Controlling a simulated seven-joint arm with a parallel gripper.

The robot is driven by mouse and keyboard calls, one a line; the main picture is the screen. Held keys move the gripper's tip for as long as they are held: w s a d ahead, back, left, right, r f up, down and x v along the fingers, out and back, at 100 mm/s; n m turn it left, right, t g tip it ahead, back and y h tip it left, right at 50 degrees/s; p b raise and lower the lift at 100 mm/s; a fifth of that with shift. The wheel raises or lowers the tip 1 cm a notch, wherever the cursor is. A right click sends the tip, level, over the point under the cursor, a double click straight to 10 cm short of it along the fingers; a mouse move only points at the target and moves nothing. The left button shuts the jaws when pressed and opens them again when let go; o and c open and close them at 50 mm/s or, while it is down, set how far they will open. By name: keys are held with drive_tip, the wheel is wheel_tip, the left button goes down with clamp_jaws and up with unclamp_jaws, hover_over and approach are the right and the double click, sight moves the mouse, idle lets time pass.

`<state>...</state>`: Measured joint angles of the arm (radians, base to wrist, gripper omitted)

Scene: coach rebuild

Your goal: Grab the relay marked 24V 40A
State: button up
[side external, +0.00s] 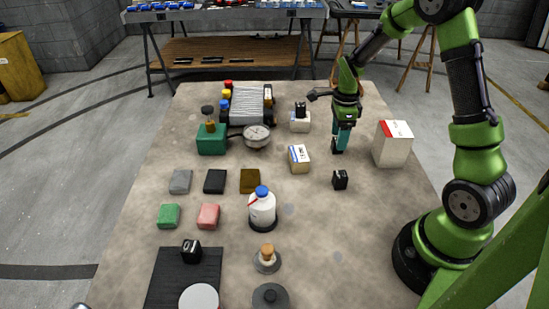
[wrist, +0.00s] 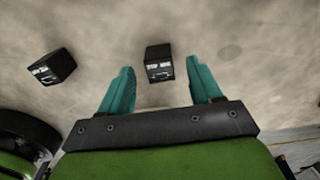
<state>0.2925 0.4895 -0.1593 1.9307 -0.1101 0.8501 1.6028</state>
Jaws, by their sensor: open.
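My gripper (side external: 341,148) is open, with teal fingers pointing down over the right side of the table. In the wrist view my gripper (wrist: 162,66) has a black relay (wrist: 159,64) in the gap between and just beyond its fingertips, not clasped. Its white print is too small to read surely. A second black relay (wrist: 52,67) lies to the left, tilted in that view, its print also unreadable. In the side view a black relay (side external: 340,180) stands on the table nearer the camera than my gripper. A dark block (side external: 335,146) shows beside the fingers, partly hidden.
A white-and-red box (side external: 392,146) stands right of my gripper, and a small labelled carton (side external: 299,159) left of it. A white bottle (side external: 262,209) stands mid-table.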

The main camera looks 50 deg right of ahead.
wheel_tip(320, 180, down, 2)
drive_tip(key=shift+f, duration=0.25)
drive_tip(key=c, duration=1)
drive_tip(key=shift+r, duration=0.1)
drive_tip(key=shift+c, duration=0.2)
